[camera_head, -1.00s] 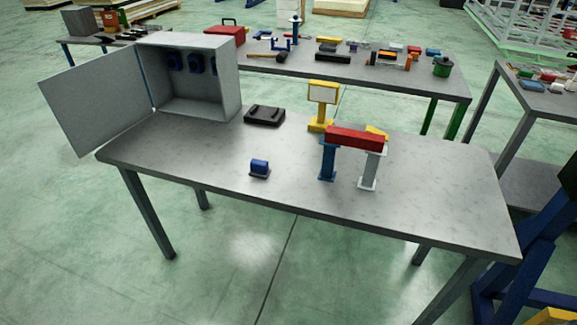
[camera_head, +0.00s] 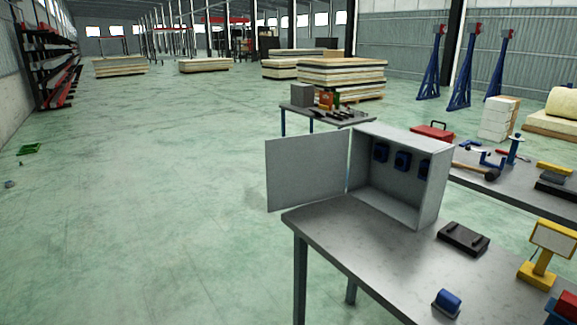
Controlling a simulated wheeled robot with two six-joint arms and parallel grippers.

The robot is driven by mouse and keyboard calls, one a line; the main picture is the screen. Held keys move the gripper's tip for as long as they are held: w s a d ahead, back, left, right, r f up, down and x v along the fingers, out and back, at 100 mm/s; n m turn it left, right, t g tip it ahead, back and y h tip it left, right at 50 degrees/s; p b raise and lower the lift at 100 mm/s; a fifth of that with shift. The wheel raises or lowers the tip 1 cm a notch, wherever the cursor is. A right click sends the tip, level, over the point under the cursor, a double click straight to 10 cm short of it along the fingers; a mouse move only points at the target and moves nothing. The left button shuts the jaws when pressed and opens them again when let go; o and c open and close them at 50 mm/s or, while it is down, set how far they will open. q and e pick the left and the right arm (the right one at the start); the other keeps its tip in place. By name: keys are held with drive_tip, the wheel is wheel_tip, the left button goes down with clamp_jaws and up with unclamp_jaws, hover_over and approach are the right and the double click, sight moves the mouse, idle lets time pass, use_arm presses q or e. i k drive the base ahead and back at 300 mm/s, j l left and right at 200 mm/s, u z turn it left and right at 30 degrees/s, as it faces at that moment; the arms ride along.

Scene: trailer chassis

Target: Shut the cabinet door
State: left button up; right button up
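The grey cabinet (camera_head: 432,190) stands on the far left end of the grey table. Its door (camera_head: 306,171) is wide open, swung out to the left past the table's edge. The hinge side is at the cabinet's left front edge. Several dark blue fittings (camera_head: 402,161) show on the back wall inside. Neither of my grippers is in view.
The grey table (camera_head: 350,238) also holds a black block (camera_head: 463,238), a small blue part (camera_head: 447,303) and a yellow stand (camera_head: 543,254). A second table with tools (camera_head: 486,178) stands behind.

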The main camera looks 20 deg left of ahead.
sight(303, 168)
drive_tip(key=i+j+u, duration=0.6)
drive_tip(key=i+u, duration=0.15)
drive_tip(key=i, duration=0.3)
drive_tip(key=i+j+u, duration=0.1)
drive_tip(key=i+u, duration=0.3)
drive_tip(key=i, duration=0.15)
drive_tip(key=i+z, duration=0.3)
drive_tip(key=i+j+z, duration=0.25)
drive_tip(key=i, duration=0.2)
drive_tip(key=i+j+z, duration=0.15)
drive_tip(key=i+z, duration=0.15)
drive_tip(key=i+j+z, duration=0.15)
drive_tip(key=z, duration=0.3)
drive_tip(key=i+j+z, duration=0.25)
drive_tip(key=z, duration=0.15)
drive_tip(key=i+j+z, duration=0.1)
drive_tip(key=j+z, duration=0.2)
drive_tip(key=z, duration=0.15)
drive_tip(key=i+j+z, duration=0.1)
drive_tip(key=j+z, duration=0.55)
drive_tip(key=z, duration=0.2)
drive_tip(key=i, duration=0.05)
